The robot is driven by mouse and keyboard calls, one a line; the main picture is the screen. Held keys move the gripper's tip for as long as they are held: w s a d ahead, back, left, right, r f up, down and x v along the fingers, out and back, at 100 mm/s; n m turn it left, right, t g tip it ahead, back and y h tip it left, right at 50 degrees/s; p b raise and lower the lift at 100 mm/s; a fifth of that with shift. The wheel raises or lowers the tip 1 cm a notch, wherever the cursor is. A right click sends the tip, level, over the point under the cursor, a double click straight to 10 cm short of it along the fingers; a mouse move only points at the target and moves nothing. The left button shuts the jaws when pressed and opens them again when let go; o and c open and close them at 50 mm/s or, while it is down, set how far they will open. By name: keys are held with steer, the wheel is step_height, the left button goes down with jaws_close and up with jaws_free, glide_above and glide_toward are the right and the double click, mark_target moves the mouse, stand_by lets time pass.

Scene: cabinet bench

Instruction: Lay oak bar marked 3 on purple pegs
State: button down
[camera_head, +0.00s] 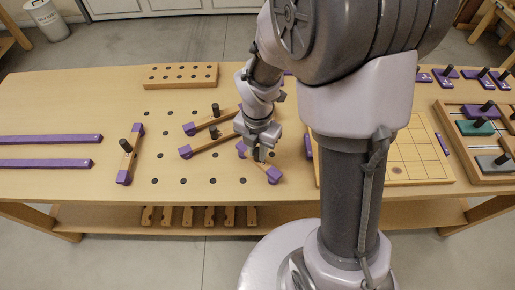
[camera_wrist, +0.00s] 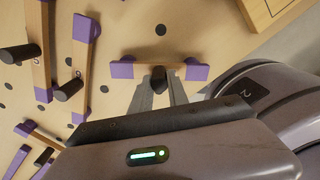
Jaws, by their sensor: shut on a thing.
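My gripper (camera_head: 259,154) is shut on the dark upright knob (camera_wrist: 158,76) of a short oak bar (camera_wrist: 177,64). In the wrist view purple pieces show at both its ends (camera_wrist: 122,70). In the head view this bar (camera_head: 263,166) lies at a slant near the bench's front, partly hidden by my gripper. I cannot tell whether it touches the purple pieces or is slightly above them. I cannot read a number on it. Two longer purple-ended oak bars (camera_head: 226,117) (camera_head: 212,143) lie to its left, each with a dark knob. Another (camera_head: 128,156) lies farther left.
Two long purple strips (camera_head: 45,163) lie at the bench's left. A drilled oak block (camera_head: 180,76) lies at the back. A gridded board (camera_head: 416,148) and a tray of coloured pieces (camera_head: 484,144) are at the right. Bare holed bench surface lies left of my gripper.

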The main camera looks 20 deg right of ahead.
stand_by(0.4)
steer(key=shift+f+b, duration=0.3)
steer(key=shift+f, duration=0.25)
steer(key=shift+f, duration=0.15)
stand_by(1.0)
steer(key=c, duration=0.8)
jaws_free()
step_height(320, 180, up, 8)
steer(key=p, duration=0.8)
